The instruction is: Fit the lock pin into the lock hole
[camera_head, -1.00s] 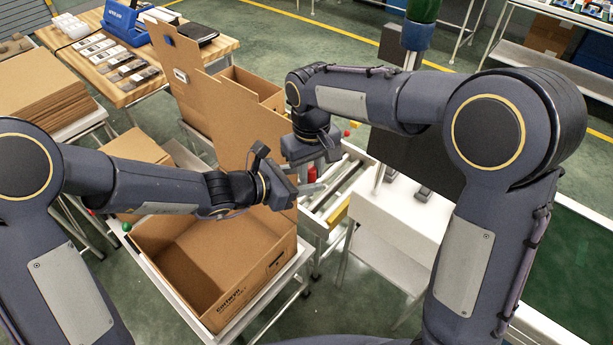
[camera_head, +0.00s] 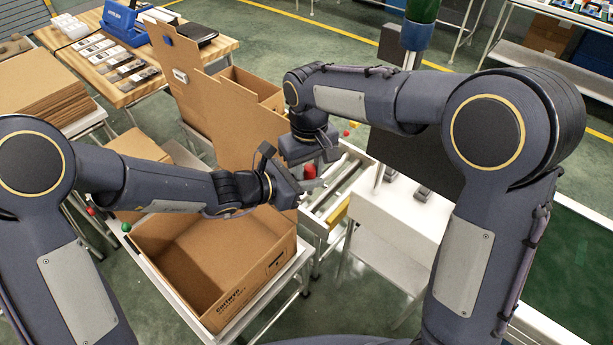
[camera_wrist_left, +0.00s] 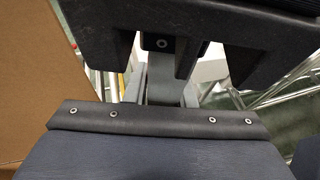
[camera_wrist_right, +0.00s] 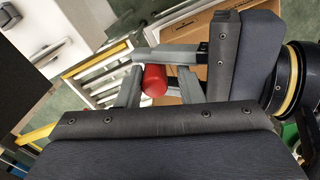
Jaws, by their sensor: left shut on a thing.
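The lock pin, a red cylinder (camera_head: 309,172), shows between my two grippers near the centre of the head view. It also shows in the right wrist view (camera_wrist_right: 154,80). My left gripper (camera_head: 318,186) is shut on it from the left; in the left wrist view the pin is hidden. My right gripper (camera_head: 328,156) is just above and behind the left one, pointing across it. In the right wrist view its fingers stand apart on either side of the pin, with a gap at the right, so it looks open. I cannot make out the lock hole.
An open cardboard box (camera_head: 205,300) stands on a stand below my left forearm. A tall cardboard sheet (camera_head: 235,120) rises behind the grippers. A roller conveyor frame (camera_head: 335,200) and a white cabinet (camera_head: 405,235) lie to the right.

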